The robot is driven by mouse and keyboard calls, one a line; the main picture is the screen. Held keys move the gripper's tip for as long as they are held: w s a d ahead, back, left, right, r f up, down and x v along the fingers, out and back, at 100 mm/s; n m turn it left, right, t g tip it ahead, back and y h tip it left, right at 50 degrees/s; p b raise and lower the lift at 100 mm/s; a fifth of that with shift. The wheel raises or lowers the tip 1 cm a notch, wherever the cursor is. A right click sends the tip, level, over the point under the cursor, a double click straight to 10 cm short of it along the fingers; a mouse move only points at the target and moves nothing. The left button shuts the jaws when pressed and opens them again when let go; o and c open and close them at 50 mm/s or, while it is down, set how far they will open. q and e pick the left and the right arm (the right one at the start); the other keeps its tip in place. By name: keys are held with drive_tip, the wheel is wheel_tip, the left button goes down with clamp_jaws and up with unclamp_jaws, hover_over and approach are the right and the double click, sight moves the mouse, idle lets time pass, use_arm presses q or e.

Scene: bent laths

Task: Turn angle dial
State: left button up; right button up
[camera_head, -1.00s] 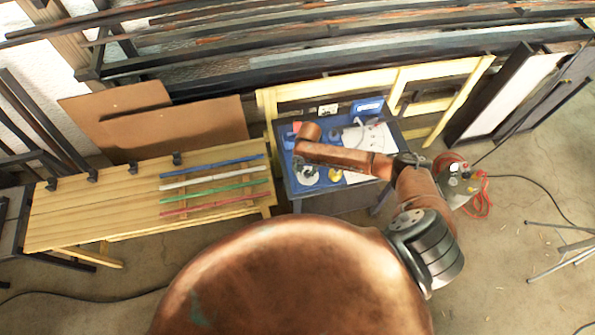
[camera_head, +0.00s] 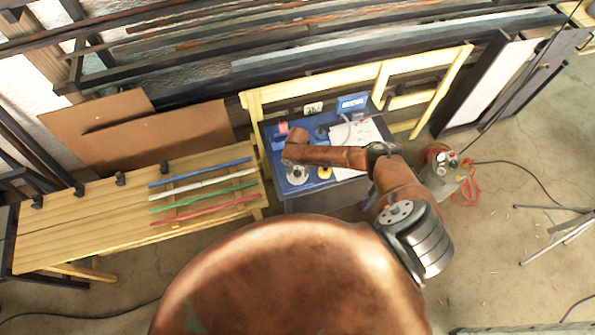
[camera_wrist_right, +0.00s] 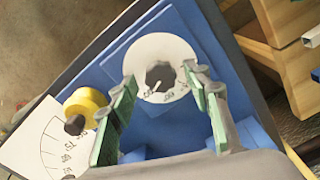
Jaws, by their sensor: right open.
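A round white dial (camera_wrist_right: 160,68) with a dark centre knob and small marks at its rim sits on a blue panel. It also shows in the head view (camera_head: 297,175). My right gripper (camera_wrist_right: 161,82) is open, its green-padded fingers on either side of the dial's knob in the picture, apart from it. I cannot tell how far above the dial the fingertips are. In the head view my right arm reaches over the blue panel (camera_head: 318,186) and partly covers it. My left gripper is not in view.
A yellow knob (camera_wrist_right: 85,104) and a white sheet with a curved scale (camera_wrist_right: 40,142) lie beside the dial. A wooden bench (camera_head: 90,222) with several coloured strips stands at left. A red-hosed device (camera_head: 440,172) stands on the floor at right.

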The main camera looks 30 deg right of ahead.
drive_tip(key=shift+c, duration=0.4)
drive_tip(key=c, duration=1.1)
